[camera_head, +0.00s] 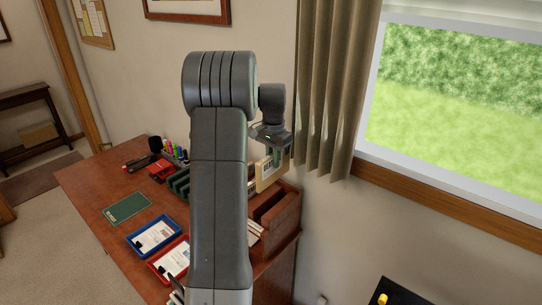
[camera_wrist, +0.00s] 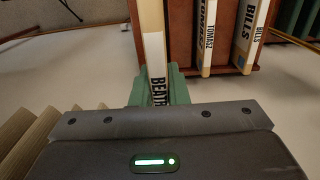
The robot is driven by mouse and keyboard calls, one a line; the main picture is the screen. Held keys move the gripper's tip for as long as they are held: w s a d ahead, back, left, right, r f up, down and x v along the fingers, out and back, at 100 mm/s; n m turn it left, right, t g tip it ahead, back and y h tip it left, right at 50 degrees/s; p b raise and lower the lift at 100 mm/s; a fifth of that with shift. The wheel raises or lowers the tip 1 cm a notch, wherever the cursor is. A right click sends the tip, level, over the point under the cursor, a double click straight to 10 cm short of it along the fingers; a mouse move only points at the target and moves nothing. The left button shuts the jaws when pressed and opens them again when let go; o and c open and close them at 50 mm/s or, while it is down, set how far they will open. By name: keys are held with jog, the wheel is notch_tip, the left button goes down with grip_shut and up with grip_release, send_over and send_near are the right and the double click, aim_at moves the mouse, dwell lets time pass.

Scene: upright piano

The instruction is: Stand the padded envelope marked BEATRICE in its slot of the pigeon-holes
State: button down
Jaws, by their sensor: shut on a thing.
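The padded envelope marked BEATRICE (camera_wrist: 153,48) is cream, with a white edge strip on which only the start of the name shows. My gripper (camera_wrist: 160,92) is shut on its lower end in the wrist view, green fingers on both sides. In the head view my gripper (camera_head: 272,151) holds the cream envelope (camera_head: 268,176) upright at the brown pigeon-holes (camera_head: 284,211), partly behind my arm. In the wrist view the envelope runs alongside a brown panel of the pigeon-holes (camera_wrist: 180,35). I cannot tell whether it is inside a slot.
Cream edges marked TOMASZ (camera_wrist: 208,40) and BILLS (camera_wrist: 250,38) stand to the right in the pigeon-holes. The desk (camera_head: 95,185) carries a blue tray (camera_head: 153,235), a red tray (camera_head: 170,258) and a green mat (camera_head: 127,208). A curtain (camera_head: 335,90) hangs close behind my gripper.

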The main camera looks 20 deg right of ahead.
jog(key=shift+s+a, duration=0.1)
jog(key=shift+a, duration=0.1)
jog(key=shift+f+b, duration=0.45)
jog(key=shift+f, duration=0.25)
jog(key=shift+f+b, duration=3.35)
jog(key=shift+f, duration=2.85)
jog(key=c, duration=1.3)
grip_release()
jog(key=shift+r, duration=0.1)
notch_tip(320, 180, up, 14)
jog(key=shift+f+b, duration=0.15)
jog(key=shift+b, duration=0.45)
